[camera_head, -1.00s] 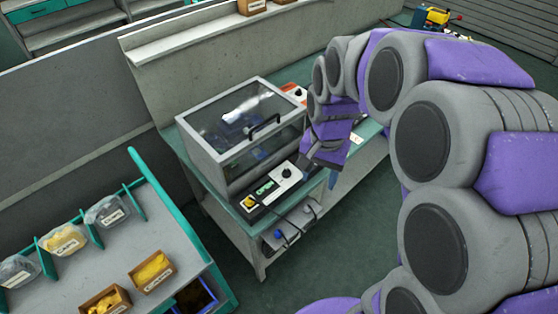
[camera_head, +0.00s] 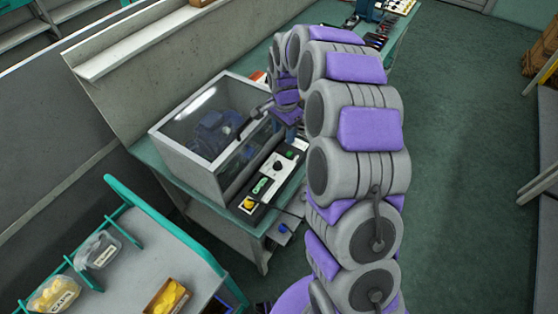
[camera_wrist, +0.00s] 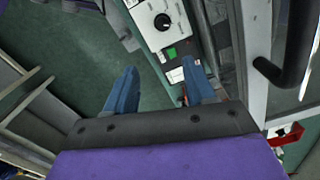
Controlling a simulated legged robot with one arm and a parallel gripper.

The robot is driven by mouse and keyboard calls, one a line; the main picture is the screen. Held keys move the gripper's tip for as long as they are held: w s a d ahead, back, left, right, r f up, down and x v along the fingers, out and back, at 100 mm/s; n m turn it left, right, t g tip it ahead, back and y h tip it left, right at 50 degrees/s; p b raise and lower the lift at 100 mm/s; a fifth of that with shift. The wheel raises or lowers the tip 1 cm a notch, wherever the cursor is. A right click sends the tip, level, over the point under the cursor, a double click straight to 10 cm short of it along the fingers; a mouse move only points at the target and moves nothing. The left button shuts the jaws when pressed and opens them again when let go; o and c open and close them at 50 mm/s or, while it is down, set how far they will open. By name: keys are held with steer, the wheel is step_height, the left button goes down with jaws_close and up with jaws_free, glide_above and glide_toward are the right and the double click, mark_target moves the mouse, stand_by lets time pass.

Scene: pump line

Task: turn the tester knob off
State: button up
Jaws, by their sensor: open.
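The tester knob (camera_head: 278,165) is a black round knob on a white plate of the control panel (camera_head: 268,184), in front of the clear-lidded test box (camera_head: 208,138). In the wrist view the knob (camera_wrist: 163,21) shows near the top centre with a pale pointer mark, beyond my fingertips. My gripper (camera_wrist: 160,82) is open, with two blue fingers apart and nothing between them. In the head view my gripper (camera_head: 290,132) hangs above and behind the knob, near the box's right side. It does not touch the knob. The fingertips are partly hidden by my arm there.
A green switch (camera_wrist: 172,53) sits below the knob in the wrist view. A yellow button (camera_head: 248,204) is at the panel's near end. The box's black handle (camera_wrist: 285,60) is close on the right. Open green floor (camera_wrist: 75,60) lies to the left.

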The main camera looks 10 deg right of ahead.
steer(key=b, duration=0.2)
glide_above(278, 163)
steer(key=a, duration=0.2)
step_height(278, 163, down, 11)
steer(key=shift+d+r, duration=0.1)
steer(key=shift+r, duration=0.1)
steer(key=d+f, duration=0.1)
steer(key=f, duration=0.1)
steer(key=d+f, duration=0.2)
steer(key=shift+f, duration=0.25)
steer(key=shift+a+f, duration=0.1)
steer(key=shift+a, duration=1.15)
steer(key=shift+c, duration=0.3)
steer(key=shift+w, duration=0.1)
steer(key=shift+c, duration=0.7)
steer(key=shift+d, duration=1)
steer(key=c, duration=0.4)
steer(key=shift+a, duration=0.1)
steer(key=c, duration=0.3)
steer(key=shift+a, duration=0.25)
jaws_close()
